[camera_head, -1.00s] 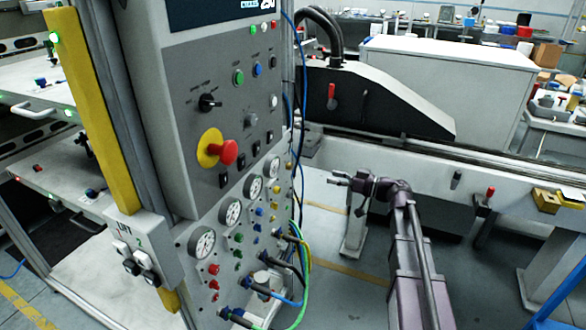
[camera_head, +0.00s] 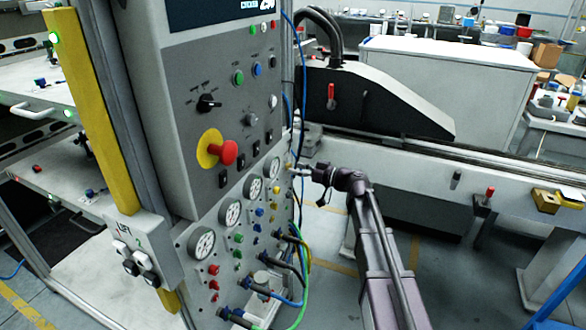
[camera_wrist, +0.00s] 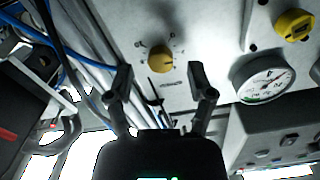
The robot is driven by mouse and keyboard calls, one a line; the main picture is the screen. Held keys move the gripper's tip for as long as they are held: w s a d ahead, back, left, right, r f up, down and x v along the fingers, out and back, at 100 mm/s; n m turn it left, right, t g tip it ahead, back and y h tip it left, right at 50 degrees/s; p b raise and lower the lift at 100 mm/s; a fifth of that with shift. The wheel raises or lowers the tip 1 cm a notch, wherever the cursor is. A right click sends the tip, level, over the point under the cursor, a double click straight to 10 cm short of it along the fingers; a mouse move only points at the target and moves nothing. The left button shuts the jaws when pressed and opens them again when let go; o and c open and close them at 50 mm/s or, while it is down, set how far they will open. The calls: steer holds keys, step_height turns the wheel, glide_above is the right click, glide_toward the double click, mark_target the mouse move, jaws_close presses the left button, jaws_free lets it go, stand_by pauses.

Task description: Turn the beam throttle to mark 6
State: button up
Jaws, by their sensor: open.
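A small yellow knob (camera_wrist: 161,60) sits on the grey panel in the wrist view, with small marks printed around it. A label lies below it, too small to read, so I cannot confirm it is the beam throttle or which mark it points at. My gripper (camera_wrist: 160,74) is open and empty, with one finger to each side of the knob in the picture; I see no contact. In the head view my gripper (camera_head: 298,170) is at the panel's right edge, and it largely hides the knob there.
A white dial gauge (camera_wrist: 263,85) and another yellow control (camera_wrist: 294,24) are right of the knob. Blue and pale hoses (camera_wrist: 75,60) run close on the left. In the head view, a red emergency button (camera_head: 229,152) and several gauges (camera_head: 229,213) are left of my gripper.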

steer(key=shift+w+a, duration=0.25)
steer(key=shift+a, duration=0.45)
jaws_close()
